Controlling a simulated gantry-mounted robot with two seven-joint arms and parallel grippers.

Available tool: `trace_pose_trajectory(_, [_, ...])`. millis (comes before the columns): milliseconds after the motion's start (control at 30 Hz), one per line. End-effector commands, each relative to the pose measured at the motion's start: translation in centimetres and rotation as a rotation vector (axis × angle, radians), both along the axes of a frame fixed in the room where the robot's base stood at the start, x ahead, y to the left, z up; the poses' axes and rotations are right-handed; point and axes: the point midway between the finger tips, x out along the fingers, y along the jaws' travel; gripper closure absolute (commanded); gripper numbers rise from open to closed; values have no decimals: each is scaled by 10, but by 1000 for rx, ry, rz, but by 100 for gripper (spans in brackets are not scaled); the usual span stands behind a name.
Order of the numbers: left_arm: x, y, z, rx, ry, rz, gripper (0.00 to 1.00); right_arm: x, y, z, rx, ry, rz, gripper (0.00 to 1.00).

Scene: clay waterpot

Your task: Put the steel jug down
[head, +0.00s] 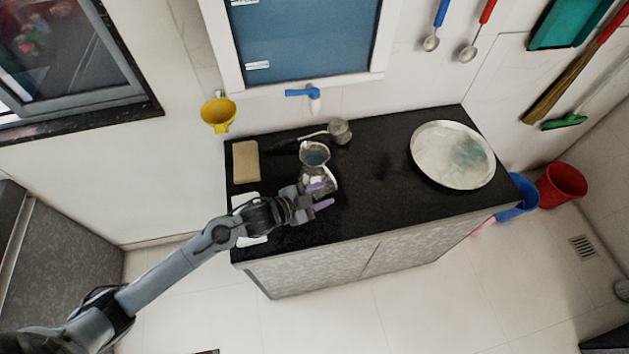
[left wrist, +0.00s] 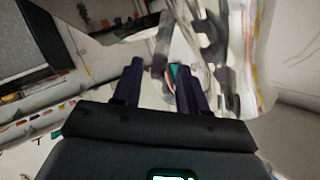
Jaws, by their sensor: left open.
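The steel jug (head: 316,172) stands on the left half of the black counter (head: 380,205), its mouth facing up and back. My left gripper (head: 320,195) is at the jug's near right side, low by its body. Its two purple-tipped fingers are apart and partly cover the jug. In the left wrist view, the open fingers of my left gripper (left wrist: 158,85) point at shiny, blurred metal just beyond them. I cannot tell whether a finger touches the jug. My right gripper is in neither view.
A small metal ladle or pan (head: 340,131) lies behind the jug. A tan block (head: 246,162) is left of it, and a white item (head: 240,202) lies partly under my arm. A large round plate (head: 452,155) is at the right. The counter between is clear.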

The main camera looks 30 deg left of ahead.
Motion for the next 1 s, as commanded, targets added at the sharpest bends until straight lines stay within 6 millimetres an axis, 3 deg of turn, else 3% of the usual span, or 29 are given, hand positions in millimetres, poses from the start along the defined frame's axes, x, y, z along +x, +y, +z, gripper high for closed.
trace_pose_trajectory(300, [32,-16,-14,-1,-1,1,58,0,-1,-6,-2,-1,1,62])
trace_pose_trajectory(600, [34,-17,-15,0,-1,1,58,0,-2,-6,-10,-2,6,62])
trace_pose_trajectory(900, [34,-17,-15,0,-1,1,100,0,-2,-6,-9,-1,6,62])
trace_pose_trajectory(1000, [34,-17,-15,-1,-1,0,100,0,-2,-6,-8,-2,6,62])
